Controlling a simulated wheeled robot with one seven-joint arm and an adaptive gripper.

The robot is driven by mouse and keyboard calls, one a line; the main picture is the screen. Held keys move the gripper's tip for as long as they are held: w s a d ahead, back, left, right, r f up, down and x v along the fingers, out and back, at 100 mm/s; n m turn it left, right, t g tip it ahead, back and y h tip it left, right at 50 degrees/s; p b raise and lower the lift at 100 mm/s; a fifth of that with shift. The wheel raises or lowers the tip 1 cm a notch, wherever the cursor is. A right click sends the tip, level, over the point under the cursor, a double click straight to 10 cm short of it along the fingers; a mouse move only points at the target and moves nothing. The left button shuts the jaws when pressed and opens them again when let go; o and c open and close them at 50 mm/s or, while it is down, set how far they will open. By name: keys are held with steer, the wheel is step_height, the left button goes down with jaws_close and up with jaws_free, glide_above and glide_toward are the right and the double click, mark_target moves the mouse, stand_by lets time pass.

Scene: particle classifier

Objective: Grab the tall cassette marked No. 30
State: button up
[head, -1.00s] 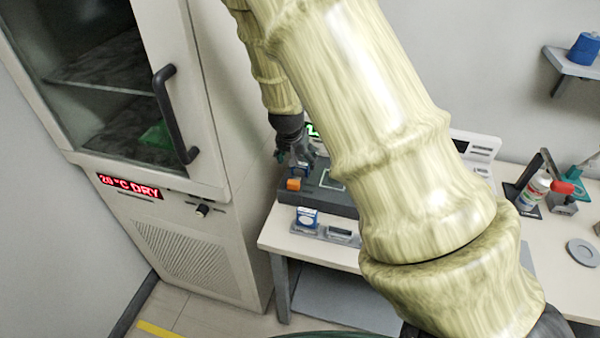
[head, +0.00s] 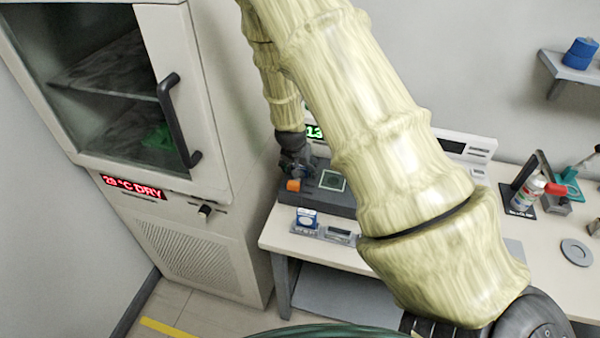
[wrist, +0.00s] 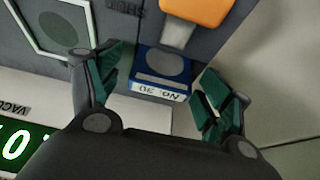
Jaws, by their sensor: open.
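The tall cassette marked No. 30 (wrist: 162,72) is blue, with a white label and a grey round patch on its face. In the wrist view it sits against the dark grey device (wrist: 220,40). My gripper (wrist: 163,70) is open, with one teal-padded finger on each side of the cassette; I cannot tell whether either finger touches it. In the head view my gripper (head: 296,166) is over the back left of the device, beside the cabinet, and I cannot make out the No. 30 cassette there.
An orange block (head: 293,185) is on the device, close to my gripper. Another blue-and-white item (head: 307,217) stands at the bench's front edge beside a small grey display unit (head: 338,234). The tall cabinet (head: 225,150) is close on the left.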

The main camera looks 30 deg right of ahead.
steer(key=c, duration=1.1)
steer(key=shift+r, duration=0.1)
steer(key=shift+c, duration=0.2)
